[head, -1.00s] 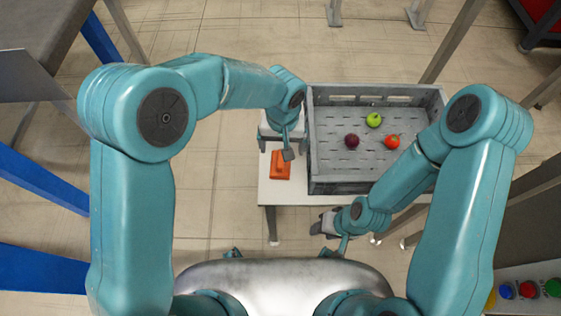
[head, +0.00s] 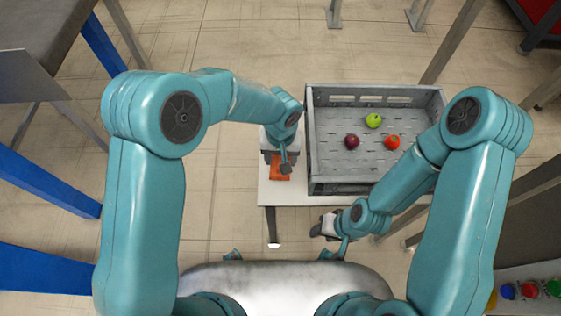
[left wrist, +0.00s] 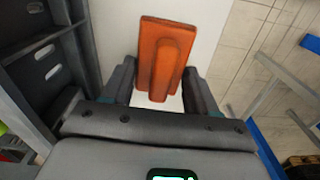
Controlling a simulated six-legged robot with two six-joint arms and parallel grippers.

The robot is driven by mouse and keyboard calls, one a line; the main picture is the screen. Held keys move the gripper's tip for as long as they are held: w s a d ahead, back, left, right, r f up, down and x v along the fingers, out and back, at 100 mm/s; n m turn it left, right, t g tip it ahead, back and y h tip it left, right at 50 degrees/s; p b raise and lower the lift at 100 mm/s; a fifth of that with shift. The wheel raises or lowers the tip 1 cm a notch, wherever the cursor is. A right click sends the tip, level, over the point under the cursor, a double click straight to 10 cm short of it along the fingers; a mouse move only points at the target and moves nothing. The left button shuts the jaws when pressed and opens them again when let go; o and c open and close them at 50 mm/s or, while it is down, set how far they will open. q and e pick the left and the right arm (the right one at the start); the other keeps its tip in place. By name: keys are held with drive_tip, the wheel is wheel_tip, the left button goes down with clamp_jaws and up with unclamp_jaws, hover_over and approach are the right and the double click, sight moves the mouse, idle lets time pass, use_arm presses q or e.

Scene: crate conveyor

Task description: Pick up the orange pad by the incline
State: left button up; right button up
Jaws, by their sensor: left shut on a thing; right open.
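The orange pad (head: 278,173) is a flat plate with a raised bar on top, at the left end of the white table, left of the grey crate. My left gripper (head: 283,163) is over it and partly hides it in the head view. The left wrist view shows the pad (left wrist: 168,58) with its raised bar between my two dark fingers (left wrist: 160,90). The left gripper is shut on the pad; I cannot tell if the pad is clear of the table. My right gripper (head: 326,228) is open and apart from the pad, near the table's front edge.
The grey crate (head: 312,150) stands on the white table (head: 290,195) just right of my left gripper. It holds a green apple (head: 374,121), a dark fruit (head: 352,141) and a red fruit (head: 392,142). Blue legs stand far left. Colored buttons (head: 529,289) are at lower right.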

use_arm(q)
wheel_tip(320, 180, up, 20)
drive_tip(key=p, duration=0.2)
idle(0.4)
drive_tip(key=o, duration=0.5)
drive_tip(key=shift+a, duration=0.1)
drive_tip(key=c, duration=0.4)
